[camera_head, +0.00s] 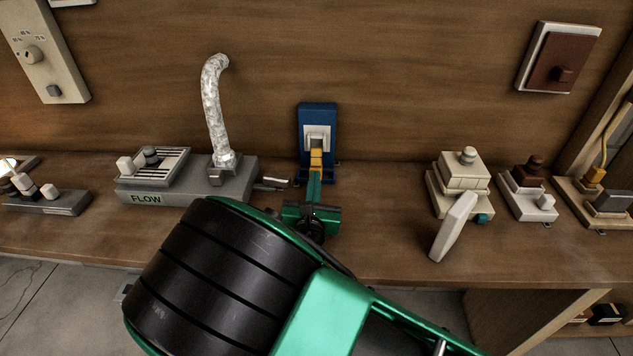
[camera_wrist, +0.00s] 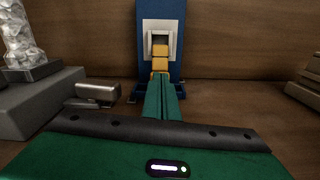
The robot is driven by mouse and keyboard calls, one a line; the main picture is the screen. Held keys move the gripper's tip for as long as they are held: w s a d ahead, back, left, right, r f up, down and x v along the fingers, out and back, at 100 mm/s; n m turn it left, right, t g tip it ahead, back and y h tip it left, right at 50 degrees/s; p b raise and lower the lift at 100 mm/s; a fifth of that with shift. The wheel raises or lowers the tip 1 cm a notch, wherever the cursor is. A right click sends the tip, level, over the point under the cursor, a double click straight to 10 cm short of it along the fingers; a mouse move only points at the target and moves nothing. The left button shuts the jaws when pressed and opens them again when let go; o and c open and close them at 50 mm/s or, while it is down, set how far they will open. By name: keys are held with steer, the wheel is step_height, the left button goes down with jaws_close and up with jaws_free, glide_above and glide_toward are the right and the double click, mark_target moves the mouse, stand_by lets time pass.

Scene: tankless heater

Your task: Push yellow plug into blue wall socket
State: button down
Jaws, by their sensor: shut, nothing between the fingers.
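The blue wall socket (camera_head: 304,120) stands upright at the back of the bench, with a pale square frame and a grey recess; it also shows in the wrist view (camera_wrist: 144,28). The yellow plug (camera_head: 316,158) is in front of the recess, in line with it; it also shows in the wrist view (camera_wrist: 160,52). I cannot tell how deep it sits. My gripper (camera_head: 315,175) is shut, its green fingers together and pointing at the socket. In the wrist view the fingertips (camera_wrist: 160,80) end right at the plug's near end, seemingly touching it from behind, not around it.
A grey FLOW block (camera_head: 185,180) with a ribbed pipe (camera_head: 214,110) stands left of the socket. A small metal lever (camera_head: 270,183) sticks out toward my fingers. Cream (camera_head: 460,175) and brown (camera_head: 527,178) fixtures stand right. A yellow-cabled connector (camera_head: 596,175) is far right.

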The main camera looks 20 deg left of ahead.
steer(key=shift+v, duration=6.75)
steer(key=shift+a+f, duration=0.1)
